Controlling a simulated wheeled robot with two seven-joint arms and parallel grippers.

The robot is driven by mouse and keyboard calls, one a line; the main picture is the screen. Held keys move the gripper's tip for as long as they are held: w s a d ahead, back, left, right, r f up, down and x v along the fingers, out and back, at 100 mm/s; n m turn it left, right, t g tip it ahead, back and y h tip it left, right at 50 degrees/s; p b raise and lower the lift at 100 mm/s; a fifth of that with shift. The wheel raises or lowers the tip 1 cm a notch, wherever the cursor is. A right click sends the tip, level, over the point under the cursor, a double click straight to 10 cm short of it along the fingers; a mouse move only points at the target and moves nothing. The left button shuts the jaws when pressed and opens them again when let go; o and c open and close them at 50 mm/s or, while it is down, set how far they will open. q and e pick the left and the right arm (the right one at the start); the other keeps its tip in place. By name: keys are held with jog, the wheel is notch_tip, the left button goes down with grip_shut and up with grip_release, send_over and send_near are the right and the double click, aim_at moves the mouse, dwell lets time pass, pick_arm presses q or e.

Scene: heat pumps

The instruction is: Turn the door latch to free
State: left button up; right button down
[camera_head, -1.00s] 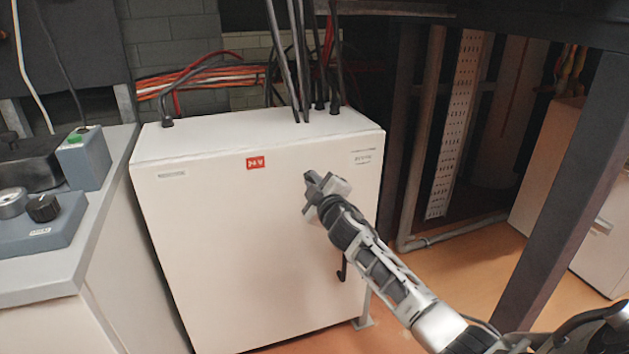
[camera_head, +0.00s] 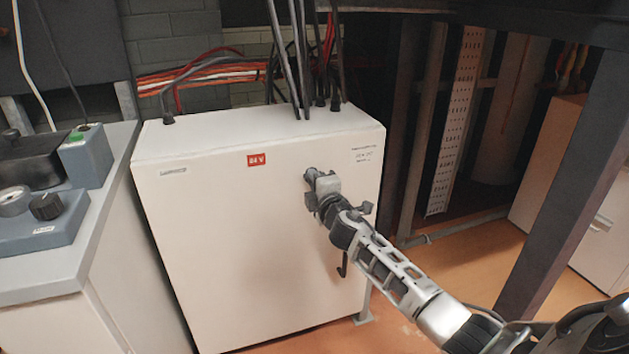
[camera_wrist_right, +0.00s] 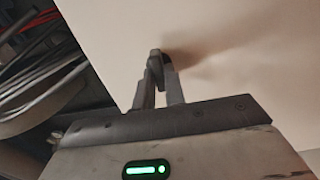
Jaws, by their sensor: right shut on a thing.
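The white cabinet (camera_head: 235,230) fills the middle of the head view, with its front door facing me. My right gripper (camera_head: 311,177) is at the upper right part of this door. It is shut on the door latch, which is mostly hidden behind the fingers. In the right wrist view the two fingers (camera_wrist_right: 160,72) are close together against the pale door, with a small dark part between their tips. I cannot tell the latch's exact angle. My left gripper is not in view.
A dark hooked handle (camera_head: 343,266) hangs on the door below my right wrist. Cables (camera_head: 292,60) rise from the cabinet top. A grey bench (camera_head: 95,215) with a control box stands at the left. A dark post (camera_head: 565,190) stands at the right.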

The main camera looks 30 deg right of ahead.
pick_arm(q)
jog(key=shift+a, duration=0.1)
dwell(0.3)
pick_arm(e)
jog(key=c, duration=1.6)
grip_release()
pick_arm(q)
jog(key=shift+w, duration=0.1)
pick_arm(e)
jog(key=shift+o, duration=0.7)
